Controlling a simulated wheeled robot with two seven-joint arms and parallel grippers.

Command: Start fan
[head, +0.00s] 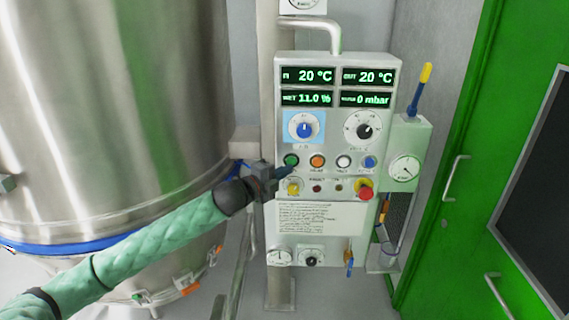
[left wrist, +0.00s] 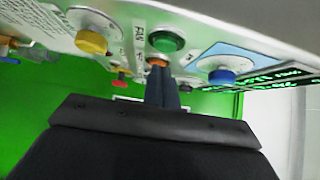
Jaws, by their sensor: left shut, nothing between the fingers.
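The control panel (head: 325,215) stands at the centre of the head view. Its green button (head: 291,160) is at the left end of a row with an orange, a white and a blue button. The green button also shows large in the left wrist view (left wrist: 166,42). My left gripper (head: 288,170) is shut and empty, its fingertips just below and close to the green button. In the left wrist view the shut fingers (left wrist: 162,84) point toward the panel below that button. I cannot tell whether they touch it. My right gripper is not in view.
A large steel vessel (head: 110,110) with a blue band fills the left. A blue knob (head: 304,129), a yellow knob (head: 293,188) and a red emergency button (head: 366,193) sit near the green button. A green door (head: 450,130) with handles stands at the right.

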